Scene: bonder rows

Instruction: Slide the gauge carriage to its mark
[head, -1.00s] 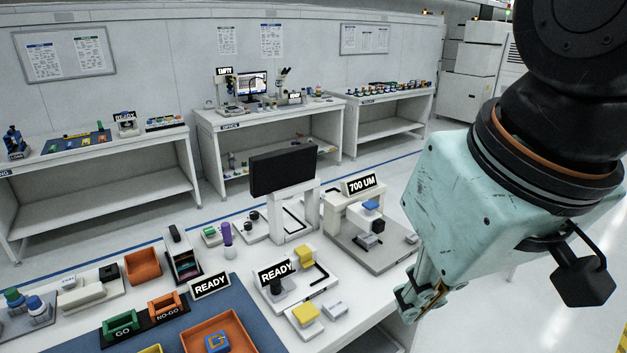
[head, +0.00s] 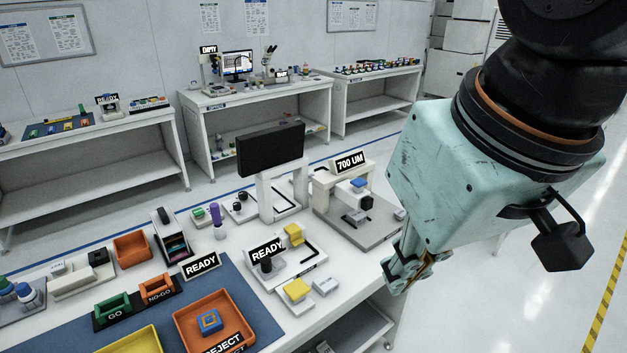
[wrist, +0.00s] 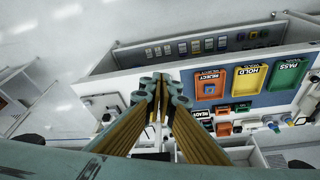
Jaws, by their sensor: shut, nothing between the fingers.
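A cream bridge-shaped gauge stand (head: 322,190) on a grey base plate (head: 378,236) carries the sign 700 UM (head: 351,162). A blue-topped part with a black knob (head: 366,203) sits under its arch and looks like the carriage. I cannot make out its mark. My gripper (head: 398,283) is shut and empty, pointing down by the right end of the bench, in front of and to the right of the gauge. In the wrist view its closed fingers (wrist: 160,95) show with nothing between them.
A black screen (head: 271,149) on a white stand is left of the gauge. A READY fixture (head: 267,250) with yellow blocks is nearer. Orange (head: 188,322) and yellow trays lie on the blue mat at front left. Open floor lies right of the bench.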

